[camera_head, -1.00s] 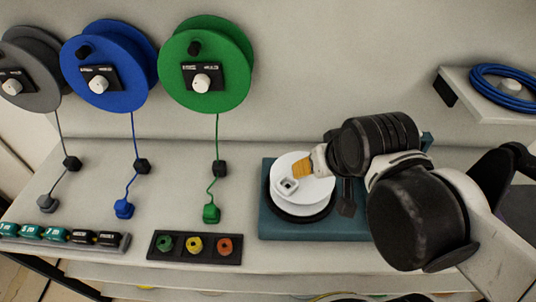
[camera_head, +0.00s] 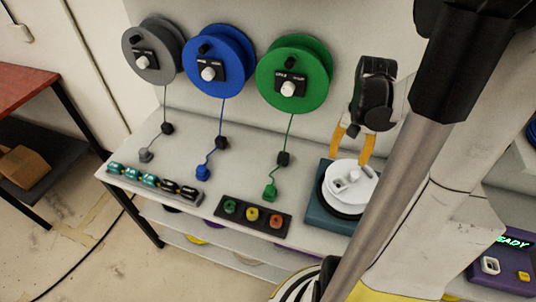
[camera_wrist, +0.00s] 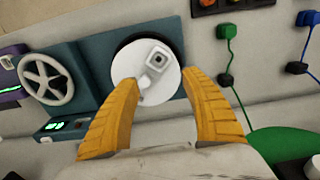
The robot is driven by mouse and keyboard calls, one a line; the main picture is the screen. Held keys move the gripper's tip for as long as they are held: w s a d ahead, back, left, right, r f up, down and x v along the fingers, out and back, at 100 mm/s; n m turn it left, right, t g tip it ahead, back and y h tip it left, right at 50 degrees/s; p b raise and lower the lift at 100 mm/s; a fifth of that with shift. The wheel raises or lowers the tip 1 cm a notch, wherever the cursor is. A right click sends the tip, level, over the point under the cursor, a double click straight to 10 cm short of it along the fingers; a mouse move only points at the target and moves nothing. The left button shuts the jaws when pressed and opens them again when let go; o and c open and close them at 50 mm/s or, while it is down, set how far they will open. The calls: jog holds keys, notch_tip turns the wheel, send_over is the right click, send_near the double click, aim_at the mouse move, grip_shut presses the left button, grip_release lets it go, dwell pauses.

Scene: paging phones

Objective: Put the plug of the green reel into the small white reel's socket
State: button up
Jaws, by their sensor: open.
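The green reel (camera_head: 312,62) hangs on the back wall. Its green cord drops past a black block to the green plug (camera_head: 270,192), which lies on the bench; the plug also shows in the wrist view (camera_wrist: 226,31). The small white reel (camera_head: 342,191) lies on a black disc on a teal base, right of the plug. Its square socket (camera_wrist: 157,60) faces up. My gripper (camera_head: 352,157) points down with orange fingers apart, above the back of the white reel. In the wrist view the fingers (camera_wrist: 158,78) stand on either side of the reel's near part, with nothing held.
Blue (camera_head: 219,58) and grey (camera_head: 148,50) reels hang to the left, their plugs on the bench. A dark strip (camera_head: 253,215) with three coloured sockets lies at the bench front. A handwheel (camera_wrist: 47,80) is beside the white reel. Bench between plug and white reel looks clear.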

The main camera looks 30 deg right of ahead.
jog(key=w+a, duration=0.8)
jog(key=w, duration=0.1)
jog(key=b, duration=0.8)
send_over(270, 188)
notch_tip(270, 188, down, 9)
notch_tip(270, 188, down, 15)
jog(key=b, duration=1.1)
jog(key=shift+r, duration=0.2)
jog(key=c, duration=1)
